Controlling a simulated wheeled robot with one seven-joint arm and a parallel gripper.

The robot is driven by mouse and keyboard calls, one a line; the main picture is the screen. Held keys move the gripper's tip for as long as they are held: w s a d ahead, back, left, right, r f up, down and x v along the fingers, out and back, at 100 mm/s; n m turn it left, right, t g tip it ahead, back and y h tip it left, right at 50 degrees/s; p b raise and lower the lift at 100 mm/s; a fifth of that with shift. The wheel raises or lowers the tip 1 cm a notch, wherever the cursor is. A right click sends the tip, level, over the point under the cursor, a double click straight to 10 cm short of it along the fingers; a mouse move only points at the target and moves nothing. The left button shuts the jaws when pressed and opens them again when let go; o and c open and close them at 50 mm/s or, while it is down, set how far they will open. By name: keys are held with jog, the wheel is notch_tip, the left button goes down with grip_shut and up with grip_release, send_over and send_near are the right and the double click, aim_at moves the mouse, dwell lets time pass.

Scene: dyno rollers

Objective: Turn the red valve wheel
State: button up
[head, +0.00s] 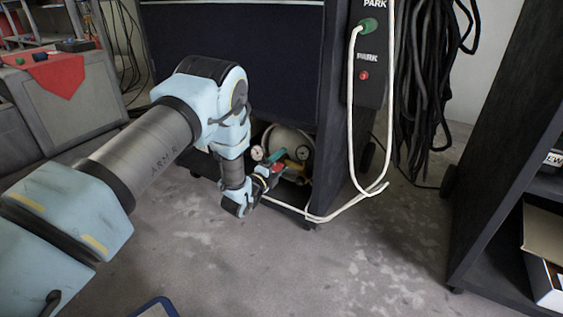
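My arm reaches from the left to the low opening under the dark cabinet (245,75). My gripper (270,178) is at that opening, close to the valve fittings, small and partly hidden by its own wrist. A small patch of red (280,168) shows right at the fingertips and may be the red valve wheel; most of it is covered. I cannot tell whether the fingers touch it or are open or shut. Beside it are a teal part (268,158), a yellow part (292,165) and two round gauges (303,153). A pale tank (286,138) lies behind them.
A white hose (351,120) hangs from the cabinet's side panel and loops onto the floor right of my gripper. Black cables (425,90) hang at the back. A dark shelf (510,140) stands at right. The concrete floor (330,265) in front is mostly clear.

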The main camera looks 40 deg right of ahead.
jog(key=shift+o, duration=0.7)
jog(key=p+v, duration=0.4)
jog(key=v, duration=0.6)
jog(key=shift+a, duration=0.35)
jog(key=shift+s, duration=0.1)
